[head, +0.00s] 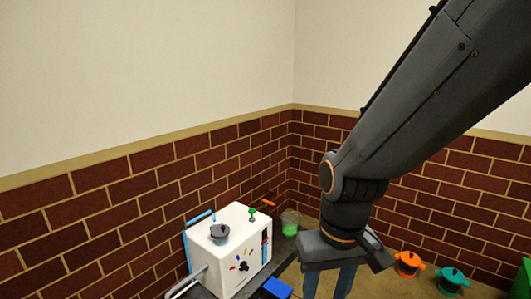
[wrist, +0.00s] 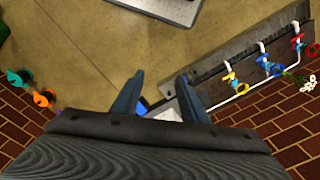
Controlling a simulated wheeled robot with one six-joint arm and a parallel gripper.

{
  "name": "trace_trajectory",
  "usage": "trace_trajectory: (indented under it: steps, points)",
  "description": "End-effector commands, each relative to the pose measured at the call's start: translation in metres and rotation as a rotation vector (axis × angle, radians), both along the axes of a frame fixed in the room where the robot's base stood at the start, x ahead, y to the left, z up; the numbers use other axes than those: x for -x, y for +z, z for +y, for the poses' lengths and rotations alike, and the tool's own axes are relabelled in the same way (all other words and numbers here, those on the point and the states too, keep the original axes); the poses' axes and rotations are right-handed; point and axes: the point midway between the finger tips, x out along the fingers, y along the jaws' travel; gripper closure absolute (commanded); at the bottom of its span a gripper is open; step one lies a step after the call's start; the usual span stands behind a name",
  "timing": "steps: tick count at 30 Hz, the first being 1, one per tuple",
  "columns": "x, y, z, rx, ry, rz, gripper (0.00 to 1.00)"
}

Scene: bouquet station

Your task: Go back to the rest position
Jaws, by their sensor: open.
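My gripper (head: 328,284) hangs from the arm at the lower middle of the head view, fingers pointing down and apart. In the wrist view my gripper (wrist: 158,88) is open, with two dark fingers and nothing held between them. A small blue and white patch shows beyond the fingers; I cannot tell what it belongs to. In the head view the gripper is right of a white box (head: 228,245), apart from it in the picture. The fingertips run off the bottom edge of the head view.
The white box bears a grey knob-like piece (head: 219,233). An orange pot (head: 408,264) and a teal pot (head: 452,279) are at right by the brick wall. The wrist view shows a grey bench (wrist: 222,84) with coloured valves, white flowers (wrist: 308,87) and open floor.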

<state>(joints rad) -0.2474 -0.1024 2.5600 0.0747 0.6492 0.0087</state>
Motion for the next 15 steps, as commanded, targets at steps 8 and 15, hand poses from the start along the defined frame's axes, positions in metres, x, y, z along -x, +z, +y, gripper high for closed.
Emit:
trace_trajectory:
  steps: [8, 15]
  points:
    - [0.011, 0.060, -0.045, 0.027, -0.105, 0.015, 0.60]
    - [0.019, 0.090, -0.075, 0.041, -0.170, 0.026, 0.60]
